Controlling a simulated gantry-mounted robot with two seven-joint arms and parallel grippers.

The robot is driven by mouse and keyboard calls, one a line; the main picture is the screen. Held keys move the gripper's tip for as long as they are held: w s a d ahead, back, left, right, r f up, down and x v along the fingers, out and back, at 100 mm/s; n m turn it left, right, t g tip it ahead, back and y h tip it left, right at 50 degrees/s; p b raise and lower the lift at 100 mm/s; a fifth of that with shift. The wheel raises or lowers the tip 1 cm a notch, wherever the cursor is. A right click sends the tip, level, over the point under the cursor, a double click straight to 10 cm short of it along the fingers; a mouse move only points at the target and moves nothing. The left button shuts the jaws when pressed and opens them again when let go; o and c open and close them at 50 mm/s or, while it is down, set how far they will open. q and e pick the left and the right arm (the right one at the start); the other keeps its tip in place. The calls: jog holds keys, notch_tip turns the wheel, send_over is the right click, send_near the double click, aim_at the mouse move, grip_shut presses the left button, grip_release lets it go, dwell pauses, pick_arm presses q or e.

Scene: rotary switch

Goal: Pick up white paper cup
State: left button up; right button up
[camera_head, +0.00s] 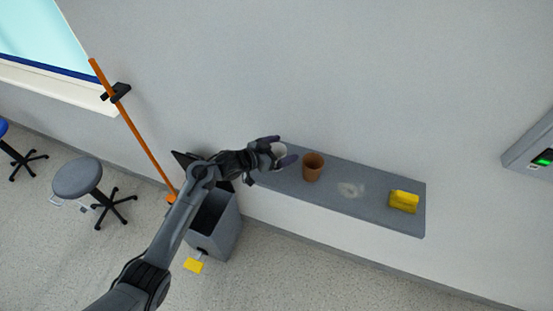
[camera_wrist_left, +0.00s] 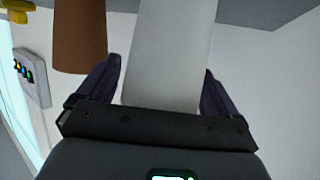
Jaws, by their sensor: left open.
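The white paper cup (camera_wrist_left: 172,55) stands between the two dark fingers of my left gripper (camera_wrist_left: 162,85) in the left wrist view, with a finger on each side. In the head view the left gripper (camera_head: 283,150) is at the left end of the grey shelf (camera_head: 335,200), and the white cup (camera_head: 279,150) shows partly between its fingers. The gripper is open around the cup. Whether either finger touches it cannot be told. My right gripper is not in view.
A brown cup (camera_head: 313,167) stands close to the right of the gripper; it also shows in the wrist view (camera_wrist_left: 80,38). A yellow object (camera_head: 404,201) lies near the shelf's right end. A grey bin (camera_head: 214,222) stands below, and an orange pole (camera_head: 135,135) leans left.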

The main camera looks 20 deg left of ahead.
pick_arm(q)
jog(key=c, duration=1.1)
jog(key=shift+r, duration=0.1)
